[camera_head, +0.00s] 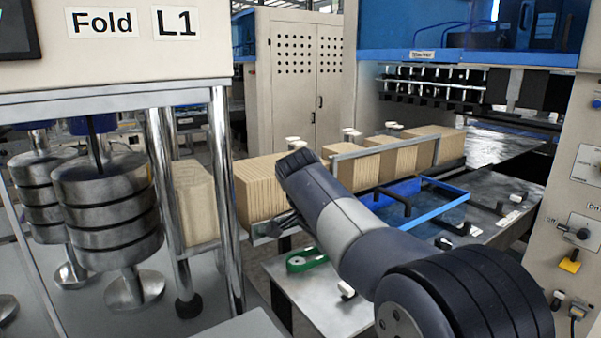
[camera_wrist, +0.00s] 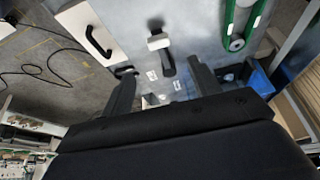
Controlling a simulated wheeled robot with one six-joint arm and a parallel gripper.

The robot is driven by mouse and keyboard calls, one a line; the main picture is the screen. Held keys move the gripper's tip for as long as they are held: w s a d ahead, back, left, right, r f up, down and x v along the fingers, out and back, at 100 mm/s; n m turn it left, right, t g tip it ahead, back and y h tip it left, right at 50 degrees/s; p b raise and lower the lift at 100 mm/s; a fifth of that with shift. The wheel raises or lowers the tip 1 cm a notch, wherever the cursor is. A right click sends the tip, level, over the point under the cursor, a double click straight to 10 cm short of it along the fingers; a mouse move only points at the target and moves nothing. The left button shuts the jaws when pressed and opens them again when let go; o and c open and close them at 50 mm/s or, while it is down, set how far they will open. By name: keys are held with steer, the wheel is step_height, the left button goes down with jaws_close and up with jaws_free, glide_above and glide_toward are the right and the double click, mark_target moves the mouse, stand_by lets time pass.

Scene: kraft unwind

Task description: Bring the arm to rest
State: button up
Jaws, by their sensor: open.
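My arm (camera_head: 352,237) reaches from the lower right of the head view up to the middle, in front of the metal worktable. My gripper (camera_head: 280,222) shows only in part there, beside the row of kraft stacks and mostly behind the arm. In the wrist view my gripper (camera_wrist: 162,85) has its two dark fingers spread apart. I see nothing held between them. Below them are a grey surface and a white-topped dark post (camera_wrist: 160,45).
Kraft stacks (camera_head: 262,188) line a rail behind the arm. A folding machine with steel rollers (camera_head: 108,215) stands left. A control panel (camera_head: 583,190) stands right.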

steer(key=x, duration=1)
steer(key=shift+s+d+f+p, duration=0.1)
steer(key=shift+d+f+p, duration=0.2)
steer(key=shift+f+p, duration=0.05)
steer(key=shift+s+d+n, duration=0.3)
steer(key=shift+s+n, duration=0.2)
steer(key=shift+n, duration=0.4)
steer(key=shift+y, duration=0.3)
steer(key=shift+r, duration=0.15)
